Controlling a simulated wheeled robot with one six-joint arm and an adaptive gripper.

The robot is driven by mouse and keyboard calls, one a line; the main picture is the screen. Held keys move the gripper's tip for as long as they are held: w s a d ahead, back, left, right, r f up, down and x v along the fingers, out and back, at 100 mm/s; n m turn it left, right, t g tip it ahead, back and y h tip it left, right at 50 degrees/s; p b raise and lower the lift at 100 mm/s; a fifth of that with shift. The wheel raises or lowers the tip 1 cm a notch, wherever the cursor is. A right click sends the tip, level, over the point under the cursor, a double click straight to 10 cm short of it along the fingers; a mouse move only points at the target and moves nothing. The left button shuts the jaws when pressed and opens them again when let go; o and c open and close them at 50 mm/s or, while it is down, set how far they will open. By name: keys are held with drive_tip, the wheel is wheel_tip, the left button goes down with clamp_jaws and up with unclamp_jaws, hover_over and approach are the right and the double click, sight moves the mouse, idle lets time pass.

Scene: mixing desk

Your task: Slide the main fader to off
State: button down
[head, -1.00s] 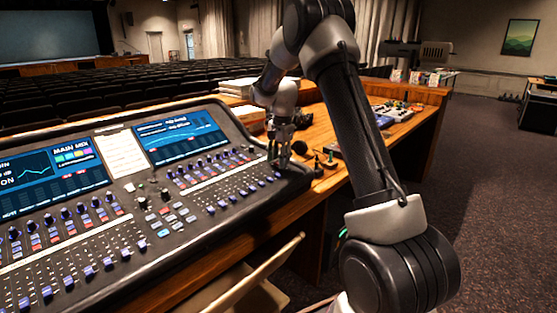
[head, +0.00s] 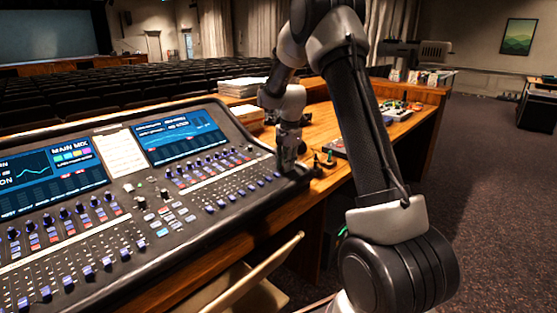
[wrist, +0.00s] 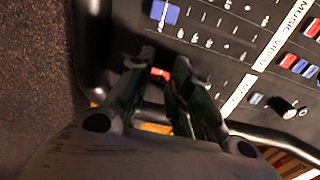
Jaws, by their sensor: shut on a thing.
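The mixing desk (head: 205,228) has rows of sliders with blue caps. My gripper (head: 287,170) is low over the desk's right end, near its front corner. In the wrist view my gripper (wrist: 160,70) points down at the panel, with a small red fader cap (wrist: 160,74) between its fingertips. The gripper is shut on this cap, which I take to be the main fader. The fingers hide part of the cap and its slot, and its label cannot be read. In the head view the gripper hides the cap.
A blue fader cap (wrist: 165,12) sits close by in the wrist view. The desk's raised black edge runs close to the fingers. Small items (head: 325,160) lie on the wooden table right of the desk. Paper stacks (head: 243,87) stand behind it.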

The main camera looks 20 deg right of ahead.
sight(292, 174)
drive_tip(key=shift+s+d+f, duration=0.1)
drive_tip(key=shift+s+d, duration=0.2)
drive_tip(key=shift+s, duration=0.5)
drive_tip(key=c, duration=1.3)
unclamp_jaws()
drive_tip(key=r, duration=0.8)
drive_tip(key=s+r, duration=0.1)
drive_tip(key=r, duration=0.3)
drive_tip(key=shift+s+d, duration=0.1)
drive_tip(key=shift+d, duration=0.2)
